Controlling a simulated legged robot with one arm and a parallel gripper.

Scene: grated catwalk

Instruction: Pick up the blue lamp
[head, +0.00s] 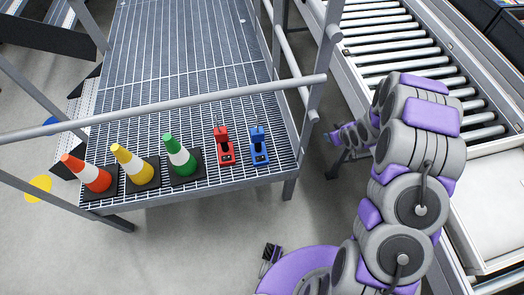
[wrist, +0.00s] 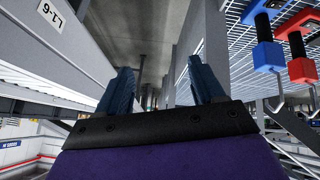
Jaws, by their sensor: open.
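The blue lamp (head: 259,152) stands upright on the grated catwalk (head: 190,55), near its front right corner. In the wrist view the blue lamp (wrist: 268,56) is at the upper right, outside the space between my fingers. My gripper (wrist: 162,88) is open, with its two dark blue fingers well apart and nothing between them. In the head view my arm is on the right, beyond the catwalk's right edge, and the fingers cannot be made out clearly. My gripper is apart from the lamp.
A red lamp (head: 225,150) stands just left of the blue one. Green (head: 181,158), yellow (head: 134,167) and red-orange (head: 88,174) cones stand farther left. A grey rail (head: 170,106) crosses above the catwalk's front. A roller conveyor (head: 395,45) lies on the right. The catwalk's rear is clear.

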